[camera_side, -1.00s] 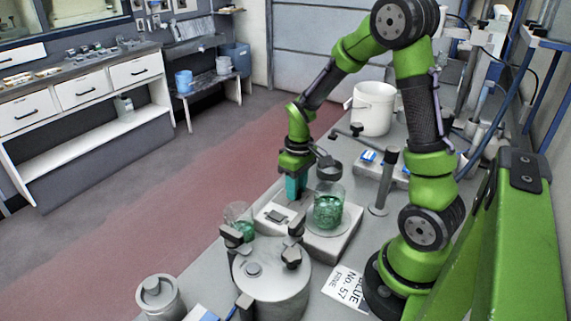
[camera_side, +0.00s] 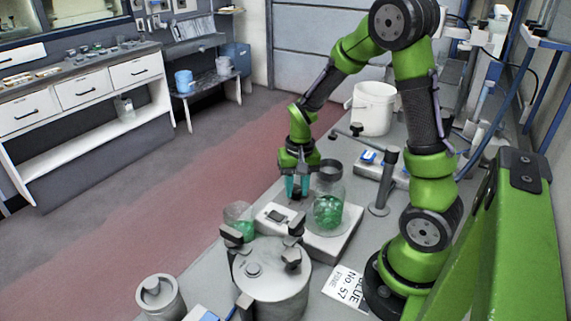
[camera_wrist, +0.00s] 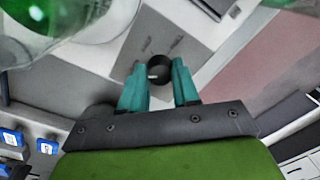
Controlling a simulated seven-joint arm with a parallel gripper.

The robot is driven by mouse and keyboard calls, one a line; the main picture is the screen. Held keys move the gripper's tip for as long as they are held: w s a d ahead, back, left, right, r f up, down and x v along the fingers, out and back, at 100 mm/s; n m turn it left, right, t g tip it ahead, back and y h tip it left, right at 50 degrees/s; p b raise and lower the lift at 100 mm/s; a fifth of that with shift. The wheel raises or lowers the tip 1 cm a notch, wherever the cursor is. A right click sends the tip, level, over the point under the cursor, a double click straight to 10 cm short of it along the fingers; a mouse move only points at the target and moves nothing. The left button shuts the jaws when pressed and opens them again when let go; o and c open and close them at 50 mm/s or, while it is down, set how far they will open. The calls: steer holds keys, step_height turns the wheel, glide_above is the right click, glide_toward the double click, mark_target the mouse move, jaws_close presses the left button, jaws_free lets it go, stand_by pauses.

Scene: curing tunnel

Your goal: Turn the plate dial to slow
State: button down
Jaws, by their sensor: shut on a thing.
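The plate dial (camera_wrist: 158,70) is a small dark round knob with a pale mark, on the pale top of the plate unit (camera_wrist: 185,22). My gripper (camera_wrist: 158,82) is shut on the dial, one teal finger on each side. In the side view my gripper (camera_side: 297,192) points down at the plate unit (camera_side: 325,246), and the fingers mostly hide the dial. Two small dark markings lie on the casing near the dial, too small to read. A glass beaker with green contents (camera_side: 328,212) stands on the unit, close beside my gripper.
A second green-filled beaker (camera_side: 238,217) stands left of the unit. A metal pot with dark clamps (camera_side: 270,285) is in front. A stand with a dark post (camera_side: 388,175) and a white bucket (camera_side: 373,108) are behind. The beaker by my gripper leaves little room.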

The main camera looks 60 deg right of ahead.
mark_target(299, 189)
stand_by(0.3)
steer(key=c, duration=0.8)
jaws_free()
steer(key=r, duration=1.7)
steer(key=shift+s+d, duration=0.25)
steer(key=shift+s, duration=0.05)
steer(key=shift+w, duration=0.1)
steer(key=s+a+n+t, duration=0.1)
steer(key=s+a+t, duration=0.1)
steer(key=a, duration=0.2)
steer(key=s+a+r+n+t+y, duration=0.1)
steer(key=s+a+n+t, duration=0.1)
steer(key=a, duration=0.3)
steer(key=s+a+r+n+t, duration=0.1)
steer(key=s+a+n+t, duration=0.1)
steer(key=a, duration=0.3)
steer(key=shift+s+a+r+t+y, duration=0.15)
steer(key=shift+s+t+y, duration=0.2)
steer(key=shift+s, duration=0.35)
